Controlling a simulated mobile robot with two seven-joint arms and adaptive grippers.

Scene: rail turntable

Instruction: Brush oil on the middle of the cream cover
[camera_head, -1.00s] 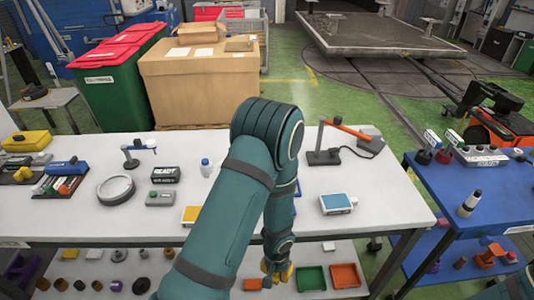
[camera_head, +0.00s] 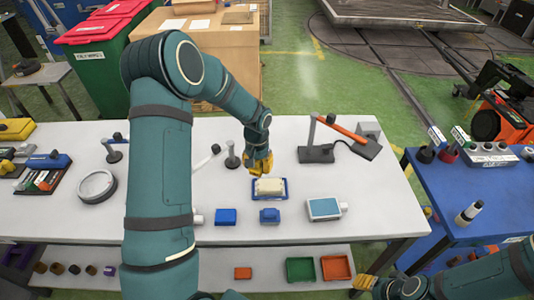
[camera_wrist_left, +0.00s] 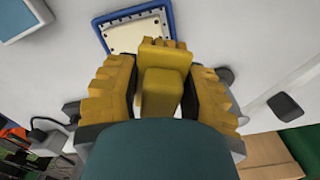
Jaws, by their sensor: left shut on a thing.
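The cream cover (camera_head: 269,187) lies in a blue-rimmed tray (camera_head: 256,194) near the middle of the white table. It also shows in the left wrist view (camera_wrist_left: 124,37), with small dark dots near its edges. My left gripper (camera_head: 259,166) is just behind the cover's far edge in the head view. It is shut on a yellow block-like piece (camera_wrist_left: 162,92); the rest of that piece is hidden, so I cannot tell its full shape. My right gripper (camera_head: 364,284) is at the lower right, beyond the table's front edge; its jaws are too small to read.
Two small blue boxes (camera_head: 226,216) (camera_head: 270,215) and a blue-and-white device (camera_head: 324,208) stand nearer the front. A dark stand with an orange arm (camera_head: 344,128) is behind to the right. A round grey ring (camera_head: 97,186) lies at left.

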